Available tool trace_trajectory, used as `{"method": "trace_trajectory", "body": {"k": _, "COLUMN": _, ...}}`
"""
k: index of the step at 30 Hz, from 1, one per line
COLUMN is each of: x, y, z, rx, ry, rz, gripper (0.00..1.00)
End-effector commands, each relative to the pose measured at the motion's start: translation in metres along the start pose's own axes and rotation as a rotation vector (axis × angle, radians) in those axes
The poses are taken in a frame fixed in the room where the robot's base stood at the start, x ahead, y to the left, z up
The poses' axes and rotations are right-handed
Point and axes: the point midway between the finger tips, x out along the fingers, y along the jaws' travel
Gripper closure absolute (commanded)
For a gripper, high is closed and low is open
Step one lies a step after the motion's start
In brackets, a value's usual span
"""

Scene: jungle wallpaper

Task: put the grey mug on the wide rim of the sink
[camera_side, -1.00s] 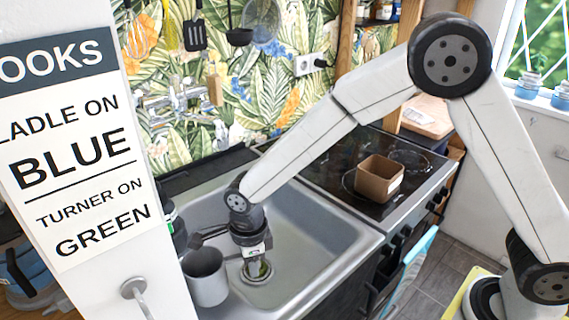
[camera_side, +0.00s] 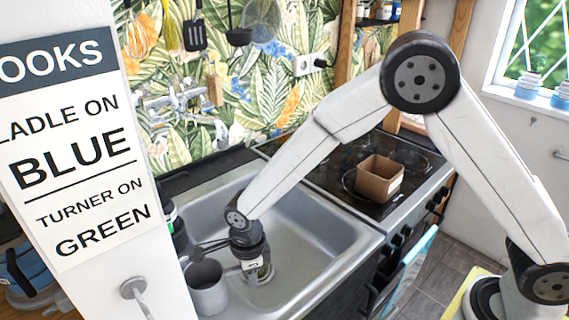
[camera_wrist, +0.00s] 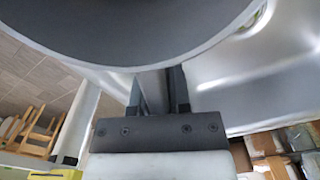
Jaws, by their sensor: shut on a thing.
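The grey mug (camera_side: 206,290) is upright at the near left end of the sink (camera_side: 335,236) in the side view. My gripper (camera_side: 257,270) is to its right, pointing down. In the wrist view the mug (camera_wrist: 150,40) fills the top, and my gripper (camera_wrist: 158,95) is shut on its handle (camera_wrist: 153,90). The wide rim by the mug is mostly hidden by the mug and the sign panel. I cannot tell whether the mug's base touches it.
A sign panel (camera_side: 85,150) stands close to the mug's left. A dark bottle (camera_side: 174,228) is behind the mug. The stove (camera_side: 330,178) with a brown box (camera_side: 379,178) is to the right. The sink basin's right part is clear.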

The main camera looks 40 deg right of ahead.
Motion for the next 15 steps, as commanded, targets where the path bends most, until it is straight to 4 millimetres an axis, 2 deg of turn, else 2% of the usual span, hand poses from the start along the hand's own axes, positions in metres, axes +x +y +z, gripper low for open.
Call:
{"method": "trace_trajectory", "body": {"k": 1, "x": 0.0008, "y": -0.0004, "z": 0.0005, "rx": 0.0, "ry": -0.001, "rz": -0.001, "gripper": 1.0}}
{"method": "trace_trajectory", "body": {"k": 2, "x": 0.0011, "y": -0.0001, "z": 0.0002, "rx": 0.0, "ry": 0.0, "rz": 0.0, "gripper": 0.7}}
{"method": "trace_trajectory", "body": {"k": 3, "x": 0.001, "y": -0.0001, "z": 0.0001, "rx": 0.0, "ry": 0.0, "rz": 0.0, "gripper": 0.58}}
{"method": "trace_trajectory", "body": {"k": 5, "x": 0.001, "y": -0.0001, "z": 0.0001, "rx": 0.0, "ry": 0.0, "rz": 0.0, "gripper": 0.41}}
{"method": "trace_trajectory", "body": {"k": 15, "x": 0.0004, "y": 0.0, "z": 0.0, "rx": 0.0, "ry": 0.0, "rz": 0.0, "gripper": 0.41}}
